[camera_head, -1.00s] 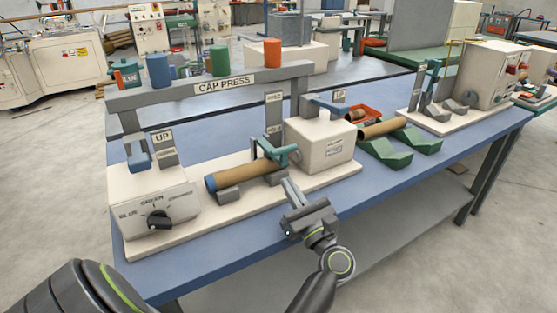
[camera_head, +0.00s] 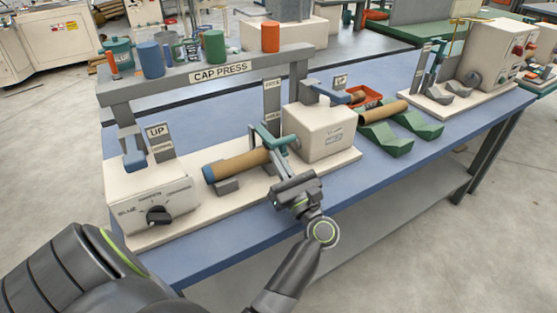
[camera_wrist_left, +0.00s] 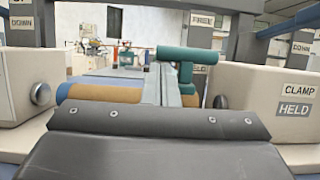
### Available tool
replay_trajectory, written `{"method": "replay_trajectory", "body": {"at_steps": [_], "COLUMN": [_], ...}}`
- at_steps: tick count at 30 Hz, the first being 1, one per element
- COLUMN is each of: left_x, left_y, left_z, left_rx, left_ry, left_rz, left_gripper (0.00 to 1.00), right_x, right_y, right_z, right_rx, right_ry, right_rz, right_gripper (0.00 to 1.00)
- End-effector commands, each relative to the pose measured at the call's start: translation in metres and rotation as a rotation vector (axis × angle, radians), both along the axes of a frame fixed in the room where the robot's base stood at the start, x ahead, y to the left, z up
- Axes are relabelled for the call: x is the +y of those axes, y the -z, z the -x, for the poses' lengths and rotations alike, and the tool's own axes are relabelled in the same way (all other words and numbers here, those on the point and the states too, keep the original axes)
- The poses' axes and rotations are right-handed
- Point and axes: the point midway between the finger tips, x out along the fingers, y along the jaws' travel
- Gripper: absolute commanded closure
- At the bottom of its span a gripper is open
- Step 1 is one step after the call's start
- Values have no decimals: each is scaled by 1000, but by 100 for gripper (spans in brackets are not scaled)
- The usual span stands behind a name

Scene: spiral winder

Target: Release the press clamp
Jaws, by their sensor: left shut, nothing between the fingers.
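The press clamp has a teal handle (camera_head: 266,138) beside the white clamp box (camera_head: 318,130). In the left wrist view the teal handle (camera_wrist_left: 188,55) stands just beyond the fingers, and the box (camera_wrist_left: 275,98) carries a sign reading CLAMP HELD. A brown tube (camera_head: 238,164) with a blue left end lies on grey supports under the CAP PRESS frame (camera_head: 215,72). My left gripper (camera_head: 280,160) is shut and empty, its fingertips at or very near the handle; I cannot tell whether they touch. My right gripper is not in view.
A selector box with a black knob (camera_head: 158,215) stands at the left. Green cradles (camera_head: 385,140) holding another tube, and a red tray (camera_head: 366,97), are right of the clamp box. Coloured cups line the frame's top. The blue table's front edge (camera_head: 250,228) is clear.

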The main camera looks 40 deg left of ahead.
Motion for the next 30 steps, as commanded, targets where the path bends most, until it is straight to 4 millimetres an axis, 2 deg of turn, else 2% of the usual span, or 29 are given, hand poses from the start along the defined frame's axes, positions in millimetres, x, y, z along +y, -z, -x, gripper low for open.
{"method": "replay_trajectory", "body": {"at_steps": [8,16,25,30], "left_x": [1,8,28,43], "left_y": [-21,-55,-92,-113], "left_z": [0,-3,-11,-18], "left_rx": [28,98,104,158], "left_ry": [1,2,0,1], "left_rz": [78,253,250,388], "left_gripper": [100,100,100,100], "right_x": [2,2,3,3], "right_y": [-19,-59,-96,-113], "right_z": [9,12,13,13], "right_rx": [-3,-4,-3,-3], "right_ry": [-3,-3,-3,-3], "right_rz": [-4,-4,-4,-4], "right_gripper": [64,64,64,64]}}
